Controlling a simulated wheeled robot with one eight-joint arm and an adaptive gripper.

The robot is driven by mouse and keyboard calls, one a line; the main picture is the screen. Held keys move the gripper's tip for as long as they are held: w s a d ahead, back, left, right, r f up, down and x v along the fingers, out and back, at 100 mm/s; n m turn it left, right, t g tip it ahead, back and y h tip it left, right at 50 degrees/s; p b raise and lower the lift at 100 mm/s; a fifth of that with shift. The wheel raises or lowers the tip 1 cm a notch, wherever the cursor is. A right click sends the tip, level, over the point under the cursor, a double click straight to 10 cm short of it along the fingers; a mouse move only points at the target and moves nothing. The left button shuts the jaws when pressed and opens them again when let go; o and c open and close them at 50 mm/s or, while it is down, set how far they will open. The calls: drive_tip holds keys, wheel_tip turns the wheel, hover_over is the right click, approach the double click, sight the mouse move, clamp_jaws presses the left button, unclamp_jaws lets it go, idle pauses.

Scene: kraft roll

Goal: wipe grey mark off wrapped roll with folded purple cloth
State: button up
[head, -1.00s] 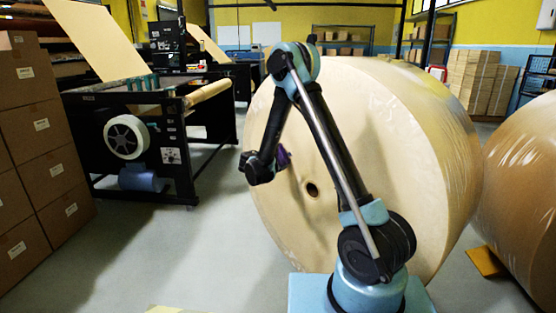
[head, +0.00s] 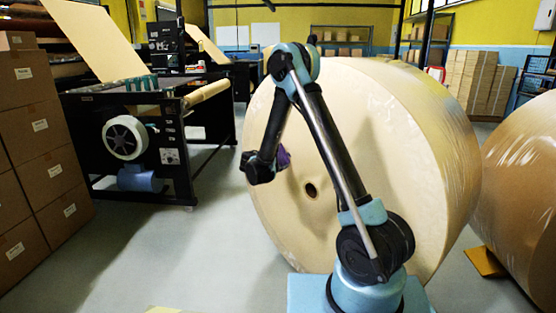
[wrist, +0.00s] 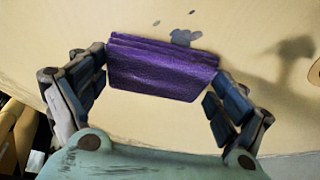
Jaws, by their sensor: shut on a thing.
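The wrapped roll (head: 400,150) is a big tan cylinder with its flat face towards my arm. The folded purple cloth (wrist: 160,72) spans the two fingers of my gripper (wrist: 161,66), which is shut on it. The cloth also shows as a small purple patch (head: 284,157) in the head view, in front of the roll's face. The grey mark (wrist: 184,38) lies just beyond the cloth's top edge in the wrist view, with smaller spots above it. The cloth may hide part of it. I cannot tell whether the cloth touches the roll.
The roll's core hole (head: 311,190) is right of my gripper. A second wrapped roll (head: 525,185) stands at the right. A black machine (head: 150,140) and stacked cartons (head: 40,130) stand at the left. The floor (head: 180,245) between them and my base is clear.

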sight(286, 157)
drive_tip(key=shift+w+d, duration=0.3)
idle(0.4)
drive_tip(key=shift+s+d, duration=2.55)
drive_tip(key=shift+s, duration=0.1)
drive_tip(key=shift+a, duration=0.1)
drive_tip(key=shift+w+a, duration=1.15)
drive_tip(key=shift+w, duration=0.3)
drive_tip(key=shift+c, duration=0.3)
drive_tip(key=shift+w+a, duration=1.25)
drive_tip(key=shift+a, duration=0.05)
drive_tip(key=shift+s, duration=0.1)
